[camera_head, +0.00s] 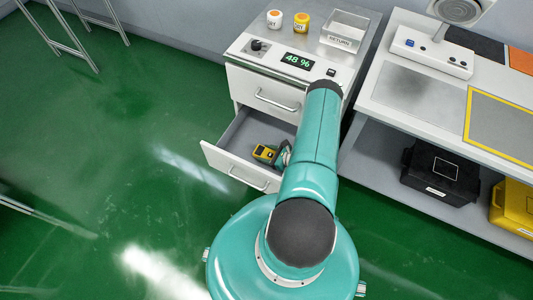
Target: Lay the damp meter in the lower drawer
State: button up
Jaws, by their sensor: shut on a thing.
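The lower drawer (218,161) of the white cabinet is pulled out, its grey inside showing. The damp meter (263,152), yellow with a dark face, is over or inside this open drawer. My gripper (278,156) is shut on the damp meter at its right end; my arm hides much of the gripper. I cannot tell whether the meter touches the drawer floor. My arm also covers the right part of the drawer.
The upper drawer (262,92) is shut above. The cabinet top holds two small jars, a display reading 48 % (298,61) and a clear RETURN bin (344,32). At right, a bench has a black case (440,175) and yellow case (512,207) below. Green floor at left is mostly clear.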

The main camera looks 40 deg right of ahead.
jog(key=shift+a+f, duration=0.1)
jog(key=shift+f, duration=0.05)
jog(key=shift+s+a+f, duration=0.1)
jog(key=shift+a+f, duration=0.05)
jog(key=shift+f, duration=0.05)
jog(key=o, duration=1)
jog(key=shift+r, duration=0.4)
jog(key=v, duration=0.7)
jog(key=shift+s+r, duration=0.1)
jog(key=shift+r, duration=0.2)
jog(key=shift+d, duration=0.25)
